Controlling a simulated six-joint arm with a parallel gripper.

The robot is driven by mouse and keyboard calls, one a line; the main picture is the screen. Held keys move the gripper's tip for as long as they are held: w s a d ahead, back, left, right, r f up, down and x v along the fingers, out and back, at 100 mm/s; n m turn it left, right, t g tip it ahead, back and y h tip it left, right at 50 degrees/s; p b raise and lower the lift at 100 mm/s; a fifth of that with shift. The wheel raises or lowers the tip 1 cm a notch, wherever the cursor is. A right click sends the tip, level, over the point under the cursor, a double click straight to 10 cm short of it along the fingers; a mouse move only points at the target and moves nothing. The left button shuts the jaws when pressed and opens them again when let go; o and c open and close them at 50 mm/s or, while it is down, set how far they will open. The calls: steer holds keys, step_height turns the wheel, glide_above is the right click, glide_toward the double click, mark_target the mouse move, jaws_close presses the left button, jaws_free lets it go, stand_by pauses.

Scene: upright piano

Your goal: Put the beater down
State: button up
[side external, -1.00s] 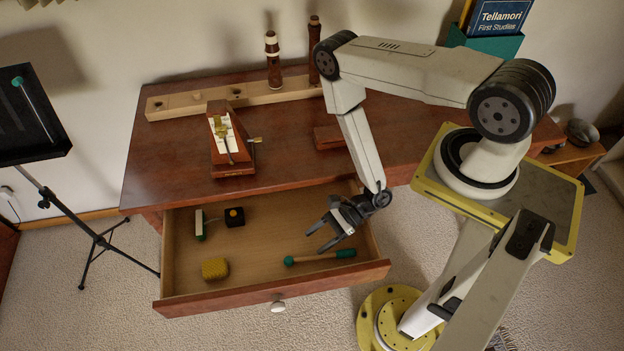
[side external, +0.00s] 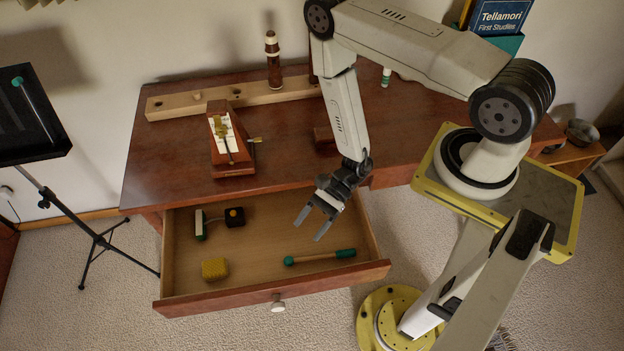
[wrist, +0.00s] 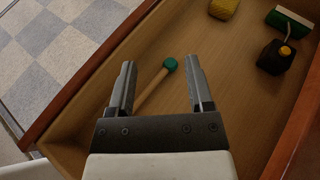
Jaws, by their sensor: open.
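The beater (side external: 318,257) lies on the floor of the open drawer (side external: 265,293), near its front right. It has a pale wooden shaft, a small green head at the left end and a green grip at the right end. My gripper (side external: 312,227) is open and empty, above the drawer and apart from the beater. In the wrist view the beater's green head and part of its shaft (wrist: 152,88) show below and between the open fingers (wrist: 160,62). The grip end is hidden behind the gripper there.
The drawer also holds a yellow sponge-like block (side external: 215,269), a green-and-white brush-like thing (side external: 200,224) and a small black box with a yellow knob (side external: 235,217). A metronome (side external: 230,140) stands on the desk top. A similar green-headed stick (side external: 27,92) is on the music stand. The drawer's middle is clear.

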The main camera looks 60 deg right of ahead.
steer(key=w+d+r+n+h, duration=0.1)
steer(key=d+r+n+h, duration=0.3)
steer(key=r, duration=0.5)
steer(key=w+d+r+n+h, duration=0.2)
steer(key=d+r+n+h, duration=0.2)
steer(key=r+n, duration=0.4)
steer(key=w+d+r+n+t+h, duration=0.1)
steer(key=d+r+n+h, duration=0.3)
steer(key=r, duration=0.5)
steer(key=n+h, duration=0.1)
steer(key=n, duration=0.1)
steer(key=shift+w+d+r+n, duration=0.2)
steer(key=shift+d+r+n, duration=0.1)
steer(key=shift+r, duration=0.05)
steer(key=shift+c, duration=0.4)
